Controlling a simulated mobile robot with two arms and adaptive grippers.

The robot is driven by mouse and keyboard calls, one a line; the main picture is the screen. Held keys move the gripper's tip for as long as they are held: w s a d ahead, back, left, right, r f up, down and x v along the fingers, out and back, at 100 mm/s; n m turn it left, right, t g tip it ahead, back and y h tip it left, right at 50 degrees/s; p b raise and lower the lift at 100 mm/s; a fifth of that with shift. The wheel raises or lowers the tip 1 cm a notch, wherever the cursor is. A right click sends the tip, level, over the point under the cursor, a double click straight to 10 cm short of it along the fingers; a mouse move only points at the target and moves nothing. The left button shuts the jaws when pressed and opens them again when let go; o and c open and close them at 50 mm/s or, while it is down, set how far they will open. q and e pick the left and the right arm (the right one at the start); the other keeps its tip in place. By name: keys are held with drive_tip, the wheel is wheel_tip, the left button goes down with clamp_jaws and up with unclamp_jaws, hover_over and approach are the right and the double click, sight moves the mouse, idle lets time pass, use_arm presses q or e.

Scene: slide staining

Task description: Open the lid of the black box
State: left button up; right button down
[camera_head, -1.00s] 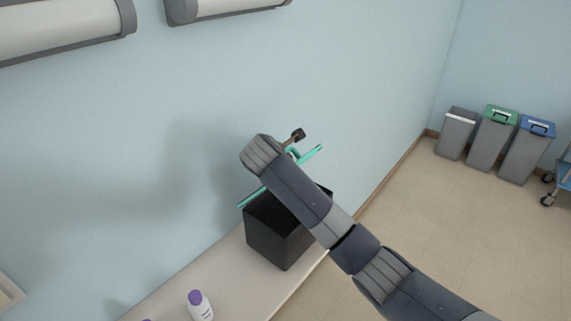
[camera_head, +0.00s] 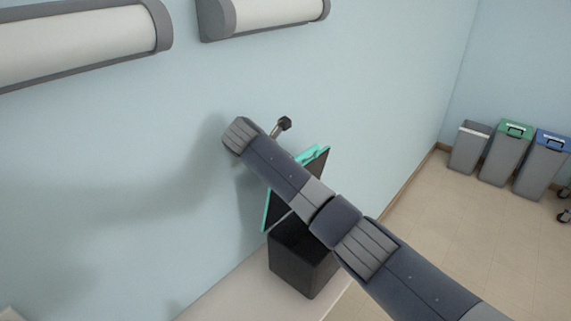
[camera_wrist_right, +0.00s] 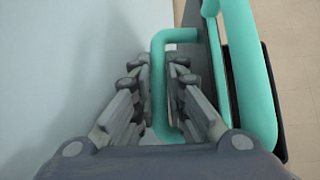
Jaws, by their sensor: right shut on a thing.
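The black box (camera_head: 303,272) stands on the counter against the wall in the head view. Its lid (camera_head: 276,210), dark with a teal rim, is tilted up steeply above the box's back edge, and the box's dark inside shows below it. My right arm crosses in front of part of the lid and box. In the right wrist view my right gripper (camera_wrist_right: 160,85) is shut on the teal handle (camera_wrist_right: 160,120) of the lid, one finger on each side of the bar. My left gripper is not in view.
The pale counter (camera_head: 235,291) is bare to the left of the box. The wall is close behind the lid. Grey, green-topped and blue-topped bins (camera_head: 508,155) stand on the floor far right. Two white rolls with grey ends (camera_head: 275,14) hang on the wall above.

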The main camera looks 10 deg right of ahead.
drive_tip(key=shift+r, duration=0.1)
drive_tip(key=c, duration=1.9)
unclamp_jaws()
drive_tip(key=shift+d, duration=0.1)
drive_tip(key=v, duration=1.2)
